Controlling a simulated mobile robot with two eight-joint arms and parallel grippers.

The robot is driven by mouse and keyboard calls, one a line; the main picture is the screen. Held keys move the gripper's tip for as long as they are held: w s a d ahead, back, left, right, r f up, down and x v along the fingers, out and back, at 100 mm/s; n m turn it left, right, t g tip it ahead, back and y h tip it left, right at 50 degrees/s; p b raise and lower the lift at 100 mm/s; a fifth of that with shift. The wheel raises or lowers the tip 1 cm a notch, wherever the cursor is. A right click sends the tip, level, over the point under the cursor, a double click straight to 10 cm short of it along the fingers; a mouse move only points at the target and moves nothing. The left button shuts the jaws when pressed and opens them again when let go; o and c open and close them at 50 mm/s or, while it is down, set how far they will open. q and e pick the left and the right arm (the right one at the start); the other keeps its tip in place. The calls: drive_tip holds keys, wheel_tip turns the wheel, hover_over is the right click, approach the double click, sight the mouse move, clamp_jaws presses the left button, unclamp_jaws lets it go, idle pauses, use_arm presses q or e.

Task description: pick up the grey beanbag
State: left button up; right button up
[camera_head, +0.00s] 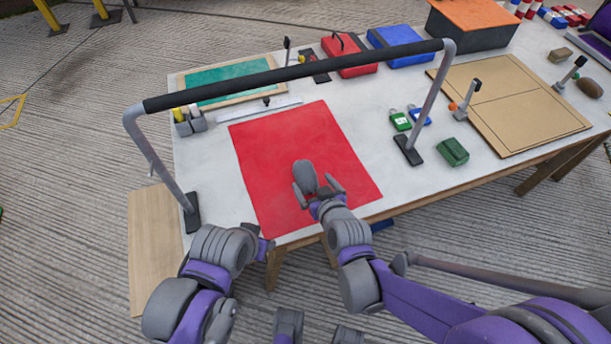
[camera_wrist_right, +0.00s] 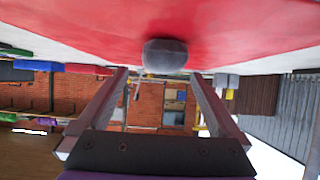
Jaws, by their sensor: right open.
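The grey beanbag (camera_head: 304,176) lies on the red mat (camera_head: 272,148) on the white table. My right gripper (camera_head: 319,190) is open right at its near side, with its fingers close to the beanbag. In the right wrist view the beanbag (camera_wrist_right: 165,55) shows just beyond the tips of the open, empty fingers (camera_wrist_right: 159,73). Whether the fingers touch it I cannot tell. My left gripper (camera_head: 264,245) is near the table's front edge, left of the right one. Its jaws are too hidden to read.
A black-topped grey rail (camera_head: 300,72) arches over the table behind the mat. A green board (camera_head: 228,82) lies at the back left, red (camera_head: 349,55) and blue cases (camera_head: 398,45) at the back. A green block (camera_head: 452,152) and wooden board (camera_head: 510,105) lie right. The mat around the beanbag is clear.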

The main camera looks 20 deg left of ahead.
sight(309, 180)
drive_tip(key=x, duration=0.5)
drive_tip(key=shift+s+a, duration=0.15)
clamp_jaws()
idle(0.4)
